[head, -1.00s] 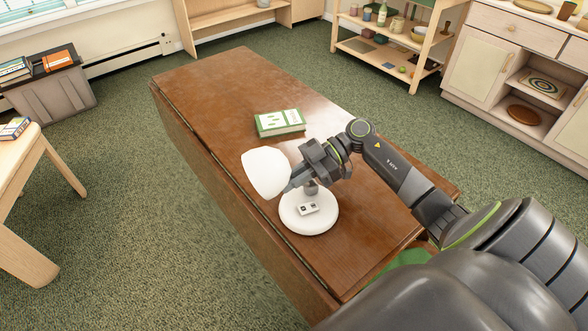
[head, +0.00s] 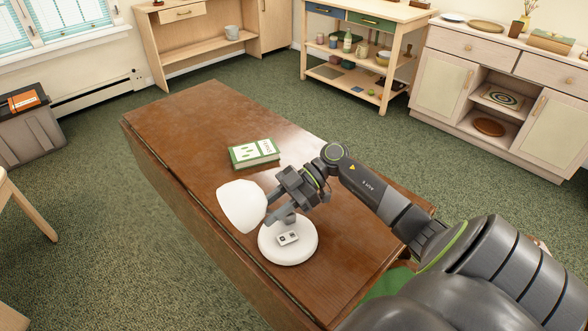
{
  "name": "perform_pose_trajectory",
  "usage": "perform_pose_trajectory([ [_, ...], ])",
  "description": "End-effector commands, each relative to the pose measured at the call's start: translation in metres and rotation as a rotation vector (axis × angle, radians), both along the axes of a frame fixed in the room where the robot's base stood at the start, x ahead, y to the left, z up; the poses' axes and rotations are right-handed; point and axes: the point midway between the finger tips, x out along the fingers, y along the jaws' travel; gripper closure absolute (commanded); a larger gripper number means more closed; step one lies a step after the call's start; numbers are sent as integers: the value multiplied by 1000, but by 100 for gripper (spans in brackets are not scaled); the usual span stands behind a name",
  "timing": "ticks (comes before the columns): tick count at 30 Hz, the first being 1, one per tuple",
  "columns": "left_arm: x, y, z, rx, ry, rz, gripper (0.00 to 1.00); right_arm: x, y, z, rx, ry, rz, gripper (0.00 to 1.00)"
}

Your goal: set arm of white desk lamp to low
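The white desk lamp stands on the brown wooden table (head: 190,125). Its round white base (head: 275,250) carries a small switch block (head: 288,238) and a short dark post. Its white shade (head: 241,206) hangs to the left of the base, low above the table. My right gripper (head: 274,206) is at the lamp's arm, just right of the shade and above the base. The gripper hides most of the lamp arm, and I cannot tell whether its fingers are closed on it. My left gripper is out of view.
A green and white book (head: 254,153) lies on the table behind the lamp. The far left of the tabletop is clear. Shelves (head: 360,70) and a cabinet (head: 445,85) stand beyond the table, and a grey bin (head: 30,135) is at left.

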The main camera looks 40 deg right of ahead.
Motion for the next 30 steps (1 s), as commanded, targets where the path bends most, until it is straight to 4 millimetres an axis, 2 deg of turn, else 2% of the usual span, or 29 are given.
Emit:
perform_pose_trajectory([
  [5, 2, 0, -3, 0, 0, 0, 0, -4, -30, 9, -6, 3, -3, 67],
  [18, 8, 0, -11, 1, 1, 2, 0, -15, -123, 45, -5, 2, -4, 67],
  [24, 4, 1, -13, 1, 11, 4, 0, -18, -147, 55, -2, 1, -2, 67],
  [30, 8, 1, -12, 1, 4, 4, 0, -19, -154, 59, 0, 0, 0, 67],
])
